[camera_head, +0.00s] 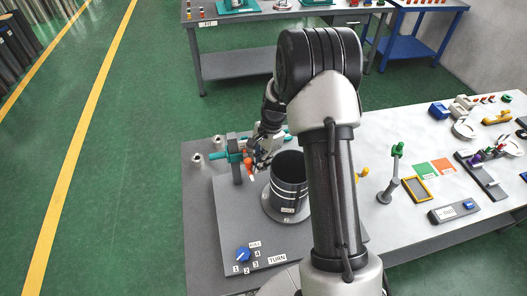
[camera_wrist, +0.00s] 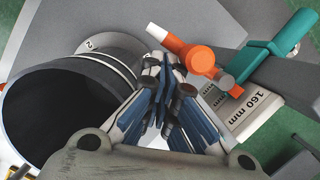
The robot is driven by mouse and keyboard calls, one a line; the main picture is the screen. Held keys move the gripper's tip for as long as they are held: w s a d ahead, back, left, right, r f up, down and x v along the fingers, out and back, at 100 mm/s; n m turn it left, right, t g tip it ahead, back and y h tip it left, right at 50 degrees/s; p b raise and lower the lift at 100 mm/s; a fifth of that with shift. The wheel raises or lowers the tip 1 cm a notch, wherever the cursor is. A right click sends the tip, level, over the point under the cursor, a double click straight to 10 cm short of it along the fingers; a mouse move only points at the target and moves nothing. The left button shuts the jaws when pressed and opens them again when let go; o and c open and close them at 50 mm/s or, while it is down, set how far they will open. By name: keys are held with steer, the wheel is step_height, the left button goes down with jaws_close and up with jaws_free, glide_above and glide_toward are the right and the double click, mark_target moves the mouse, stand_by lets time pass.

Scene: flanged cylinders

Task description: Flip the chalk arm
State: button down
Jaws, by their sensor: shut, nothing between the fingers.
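The chalk arm (camera_wrist: 187,52) is orange with a white tip, and in the wrist view it points up and left. It also shows as a small orange piece in the head view (camera_head: 250,171), beside the black cylinder. A teal part (camera_wrist: 275,52) lies right of it. My gripper (camera_wrist: 168,68) is shut and empty, its fingertips close to the orange arm; I cannot tell whether they touch. In the head view my gripper (camera_head: 262,157) is above the cylinder's left side. The dark flanged cylinder (camera_wrist: 62,115) is open, left of my fingers; it also stands upright in the head view (camera_head: 288,188).
A grey ruler-like piece marked 160 mm (camera_wrist: 252,108) lies under the teal part. A blue knob (camera_head: 243,254) with numbers sits at the plate's front. A green-topped stand (camera_head: 391,175) and a yellow-framed tray (camera_head: 417,189) stand to the right. My arm hides part of the table.

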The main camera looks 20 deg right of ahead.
steer(key=shift+s+a+m, duration=0.15)
steer(key=shift+a+m, duration=0.15)
steer(key=shift+a, duration=0.15)
stand_by(0.4)
steer(key=v, duration=1.2)
steer(key=shift+a+r, duration=0.1)
